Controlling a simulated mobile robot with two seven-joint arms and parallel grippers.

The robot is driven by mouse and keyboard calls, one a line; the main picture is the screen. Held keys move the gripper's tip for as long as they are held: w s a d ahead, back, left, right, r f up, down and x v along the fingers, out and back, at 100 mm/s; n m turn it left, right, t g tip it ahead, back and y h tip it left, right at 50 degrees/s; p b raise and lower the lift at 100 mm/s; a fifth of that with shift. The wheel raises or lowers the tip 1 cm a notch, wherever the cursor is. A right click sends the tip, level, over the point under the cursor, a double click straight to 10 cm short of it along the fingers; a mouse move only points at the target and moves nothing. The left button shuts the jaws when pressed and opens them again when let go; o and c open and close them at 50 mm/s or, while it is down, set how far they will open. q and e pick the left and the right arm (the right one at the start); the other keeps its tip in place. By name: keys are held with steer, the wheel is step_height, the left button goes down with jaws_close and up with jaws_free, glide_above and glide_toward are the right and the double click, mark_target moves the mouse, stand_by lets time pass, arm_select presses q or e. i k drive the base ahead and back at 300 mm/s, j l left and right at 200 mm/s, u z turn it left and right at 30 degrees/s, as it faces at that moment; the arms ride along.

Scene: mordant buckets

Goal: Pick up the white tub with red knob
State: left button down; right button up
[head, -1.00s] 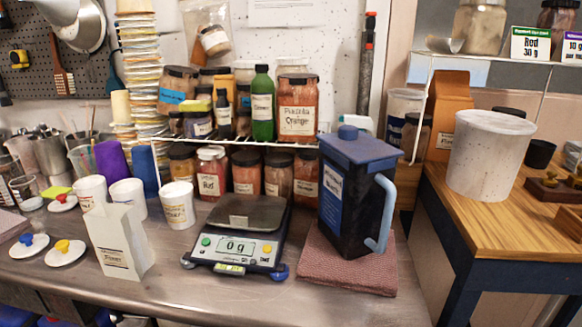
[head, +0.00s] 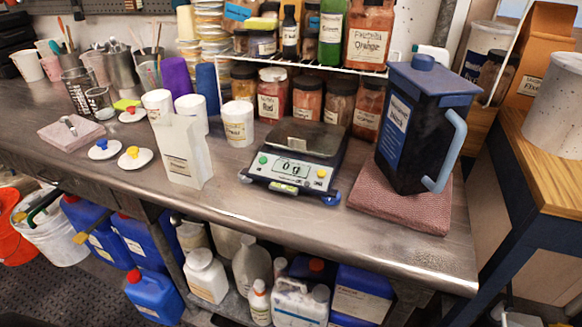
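Three white tubs stand open on the metal bench: a left one (head: 157,101), a middle one (head: 196,105) partly hidden by a paper bag, and a right one (head: 238,128) with a yellowish label. None of them carries a red knob. A white lid with a red knob (head: 132,115) lies on the bench just left of the left tub. Two more white lids, one with a blue knob (head: 104,152) and one with a yellow knob (head: 134,159), lie nearer the front edge. Neither of my grippers is in view.
A white paper bag (head: 185,155) stands in front of the tubs. A scale (head: 292,168) reading 0 g and a dark blue-lidded jug (head: 410,130) on a red cloth (head: 400,208) stand to the right. Purple and blue cylinders stand behind the tubs.

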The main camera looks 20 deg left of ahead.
mark_target(156, 104)
steer(key=u, duration=1.3)
steer(key=z, duration=0.4)
steer(key=j+z, duration=0.15)
steer(key=z, duration=0.2)
steer(key=j+z, duration=0.1)
steer(key=z, duration=0.3)
steer(key=j+z, duration=0.1)
steer(key=z, duration=0.25)
steer(key=j+z, duration=0.6)
steer(key=j, duration=0.15)
steer(key=k+j+z, duration=0.15)
steer(key=j, duration=0.2)
steer(key=k+j+z, duration=0.15)
steer(key=j, duration=0.2)
